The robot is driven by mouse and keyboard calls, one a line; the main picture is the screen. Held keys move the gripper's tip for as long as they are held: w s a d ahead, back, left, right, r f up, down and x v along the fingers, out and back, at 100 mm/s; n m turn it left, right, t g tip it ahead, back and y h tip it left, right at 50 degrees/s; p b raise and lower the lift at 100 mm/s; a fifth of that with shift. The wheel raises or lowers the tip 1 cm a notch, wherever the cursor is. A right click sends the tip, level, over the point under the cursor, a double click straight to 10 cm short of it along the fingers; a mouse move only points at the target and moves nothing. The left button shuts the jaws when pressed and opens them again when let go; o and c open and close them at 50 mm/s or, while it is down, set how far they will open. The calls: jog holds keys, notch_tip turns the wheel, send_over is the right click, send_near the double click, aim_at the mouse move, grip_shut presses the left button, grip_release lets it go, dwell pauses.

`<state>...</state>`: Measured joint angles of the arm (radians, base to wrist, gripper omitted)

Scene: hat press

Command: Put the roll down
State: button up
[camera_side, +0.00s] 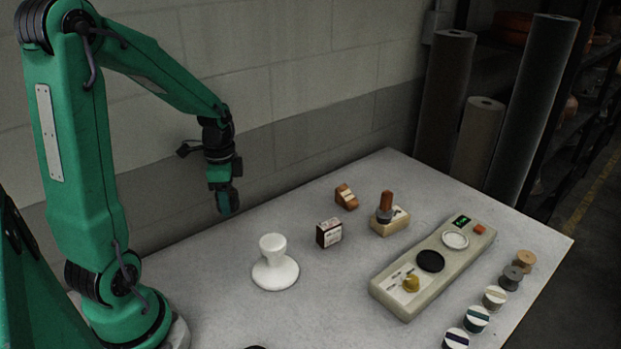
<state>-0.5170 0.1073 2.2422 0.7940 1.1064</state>
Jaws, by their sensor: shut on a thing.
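My gripper (228,202) hangs at the end of my green arm, above and behind the left part of the table, well clear of its top.
A white pedestal stand (273,265) stands on the grey table (340,295). Behind it are a small dark red box (329,232), an orange-brown wedge (346,197) and a wooden-handled stamp (386,203). A long beige panel (402,272) lies at right. The front middle is mostly bare.

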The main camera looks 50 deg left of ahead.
send_over(234, 238)
jog(key=shift+d+f, duration=0.2)
jog(key=shift+f, duration=2.55)
jog(key=shift+s+f, duration=0.1)
jog(key=shift+f, duration=1.75)
jog(key=shift+a+f, duration=0.2)
jog(key=shift+f, duration=0.1)
jog(key=shift+f, duration=0.15)
jog(key=o, duration=1)
jog(key=shift+c, duration=0.2)
jog(key=shift+r, duration=6.2)
